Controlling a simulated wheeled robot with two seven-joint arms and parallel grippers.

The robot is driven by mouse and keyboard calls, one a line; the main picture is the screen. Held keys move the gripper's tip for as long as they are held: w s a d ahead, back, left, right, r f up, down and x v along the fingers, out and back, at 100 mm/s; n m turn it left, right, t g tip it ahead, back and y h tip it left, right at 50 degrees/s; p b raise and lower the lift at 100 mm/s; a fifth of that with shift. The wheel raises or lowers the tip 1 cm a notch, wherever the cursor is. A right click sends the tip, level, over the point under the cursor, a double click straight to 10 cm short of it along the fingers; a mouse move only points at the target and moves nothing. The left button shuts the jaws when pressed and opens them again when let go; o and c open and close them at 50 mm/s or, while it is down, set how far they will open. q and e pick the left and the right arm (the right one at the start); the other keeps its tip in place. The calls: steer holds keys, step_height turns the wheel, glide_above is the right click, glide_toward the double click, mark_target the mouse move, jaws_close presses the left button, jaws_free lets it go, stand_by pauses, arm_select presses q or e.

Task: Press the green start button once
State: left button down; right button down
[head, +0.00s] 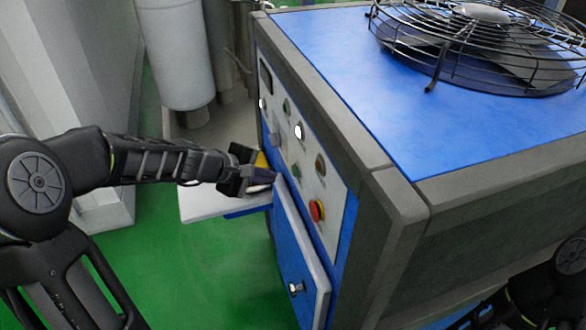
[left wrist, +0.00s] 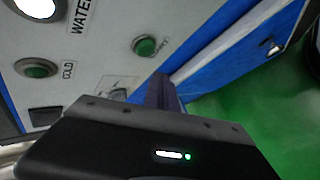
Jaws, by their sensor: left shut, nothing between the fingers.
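The control panel (head: 306,175) is on the left face of a blue and grey machine. It has two green buttons, an upper one (head: 286,105) and a lower one (head: 296,170). In the left wrist view, one green button (left wrist: 145,46) is below the "WATER" label and another (left wrist: 37,68) is beside the "COLD" label. I cannot read which one is marked start. My left gripper (head: 270,180) is shut and empty, close to the panel, left of and slightly below the lower green button. Its fingers (left wrist: 161,92) appear apart from the buttons. My right gripper is not visible.
A red stop knob (head: 317,211) sits low on the panel. A blue door (head: 297,255) is below it, and a fan (head: 480,40) tops the machine. A white cylinder (head: 176,55) stands behind. Green floor (head: 190,275) is clear at the lower left.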

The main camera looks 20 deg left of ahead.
mark_target(295, 170)
arm_select(q)
steer(key=shift+w+d, duration=0.7)
steer(key=shift+d, duration=0.25)
steer(key=shift+w+d, duration=0.1)
steer(key=shift+d, duration=0.05)
stand_by(1.3)
steer(key=shift+w+d, duration=0.15)
steer(key=shift+d, duration=0.05)
steer(key=shift+w+d, duration=0.25)
steer(key=shift+d, duration=0.1)
stand_by(1.0)
steer(key=shift+s+a+b, duration=0.35)
steer(key=shift+s+a, duration=0.15)
steer(key=shift+a, duration=0.15)
steer(key=shift+a, duration=0.1)
